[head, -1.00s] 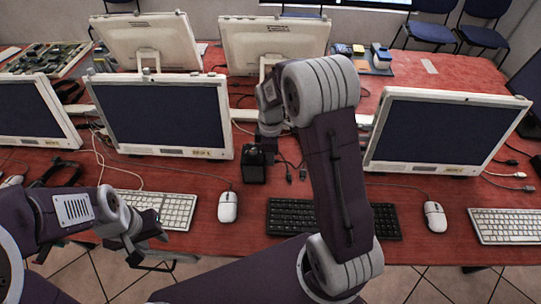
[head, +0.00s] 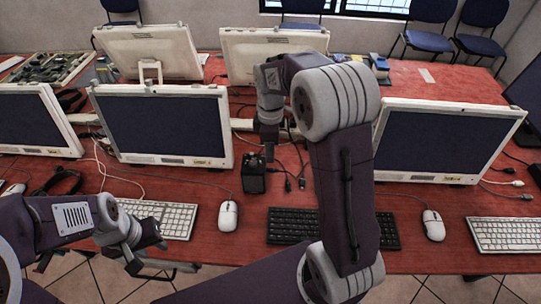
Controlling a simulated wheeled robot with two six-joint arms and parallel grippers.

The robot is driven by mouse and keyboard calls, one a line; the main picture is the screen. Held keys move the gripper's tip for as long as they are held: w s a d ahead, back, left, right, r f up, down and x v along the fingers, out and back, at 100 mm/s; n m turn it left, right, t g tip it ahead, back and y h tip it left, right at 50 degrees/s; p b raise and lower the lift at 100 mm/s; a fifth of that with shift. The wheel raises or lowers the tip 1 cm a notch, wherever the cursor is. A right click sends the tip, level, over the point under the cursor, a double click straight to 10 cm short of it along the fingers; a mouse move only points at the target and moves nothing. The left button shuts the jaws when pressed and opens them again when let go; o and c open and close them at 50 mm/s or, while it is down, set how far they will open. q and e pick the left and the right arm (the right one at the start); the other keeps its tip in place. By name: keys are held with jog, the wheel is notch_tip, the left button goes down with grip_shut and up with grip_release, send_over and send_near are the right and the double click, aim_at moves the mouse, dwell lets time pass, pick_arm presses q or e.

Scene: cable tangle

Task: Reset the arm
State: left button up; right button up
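My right arm reaches up from the bottom and bends over the middle of the red table. Its gripper (head: 268,146) points down, above and just behind a small black box (head: 254,177). Its fingers are small and dark there, so I cannot tell whether they are open or shut. Dark cable ends (head: 290,183) lie on the table right of the box. My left gripper (head: 146,250) is at the lower left, by the table's front edge, in front of a white keyboard (head: 172,219). Its fingers look spread and empty.
White-framed monitors (head: 160,126) stand across the table (head: 455,203), one (head: 440,142) right of my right arm. A black keyboard (head: 291,226) lies partly behind that arm. White mice (head: 228,215) and another white keyboard (head: 505,234) line the front.

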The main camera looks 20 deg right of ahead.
jog(key=shift+r, duration=0.2)
jog(key=s+a+f+m+t+p, duration=0.1)
jog(key=s+a+f+m+p, duration=0.1)
jog(key=s+m, duration=1.1)
jog(key=shift+s+a+f+p, duration=0.15)
jog(key=shift+s+f+p, duration=0.25)
jog(key=shift+s, duration=0.5)
jog(key=shift+s, duration=0.1)
